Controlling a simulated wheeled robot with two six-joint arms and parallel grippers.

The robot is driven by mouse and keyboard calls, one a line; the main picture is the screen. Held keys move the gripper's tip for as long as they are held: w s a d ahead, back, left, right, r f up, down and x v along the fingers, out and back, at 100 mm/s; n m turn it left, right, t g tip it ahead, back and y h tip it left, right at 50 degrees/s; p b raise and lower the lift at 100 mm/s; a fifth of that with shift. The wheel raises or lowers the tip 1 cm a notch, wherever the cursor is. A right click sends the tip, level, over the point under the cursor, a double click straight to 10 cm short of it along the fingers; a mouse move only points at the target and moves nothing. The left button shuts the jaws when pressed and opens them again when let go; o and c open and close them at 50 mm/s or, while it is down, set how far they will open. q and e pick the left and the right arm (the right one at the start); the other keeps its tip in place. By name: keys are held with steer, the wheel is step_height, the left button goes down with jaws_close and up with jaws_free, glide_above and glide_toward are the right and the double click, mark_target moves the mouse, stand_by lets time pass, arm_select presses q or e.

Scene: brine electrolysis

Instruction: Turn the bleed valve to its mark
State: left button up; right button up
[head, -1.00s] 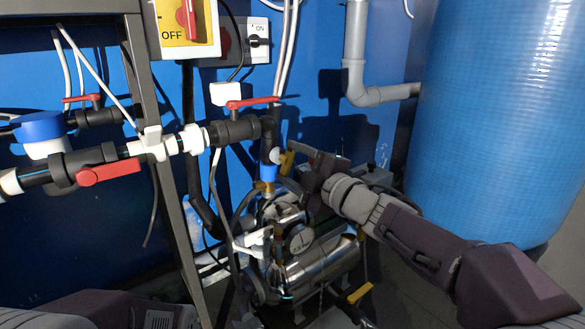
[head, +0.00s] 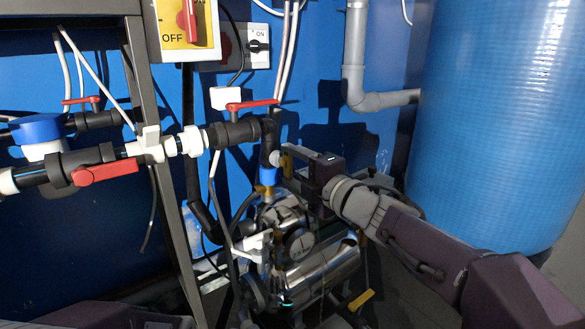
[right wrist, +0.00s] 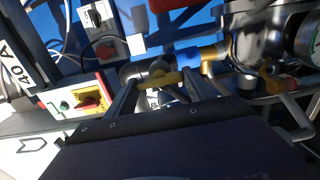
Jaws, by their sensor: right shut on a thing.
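The bleed valve has a small yellow handle (head: 286,166) beside a grey round fitting on the black pipe tee (head: 269,140). In the right wrist view the yellow handle (right wrist: 165,79) lies between my finger tips. My right gripper (head: 290,161), also in the right wrist view (right wrist: 158,88), is shut on this handle. The fingers hide part of the handle, and I cannot make out a mark. My left gripper is out of view.
A shiny metal pump (head: 315,268) with a gauge stands below. A red-handled valve (head: 252,104) is just left above my right gripper. A large blue tank (head: 500,120) stands at right, and a grey pipe (head: 354,70) runs behind.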

steer(key=shift+f, duration=0.1)
steer(key=o, duration=1.4)
steer(key=shift+s+d, duration=0.15)
steer(key=shift+p+v, duration=1.85)
steer(key=shift+v, duration=2.5)
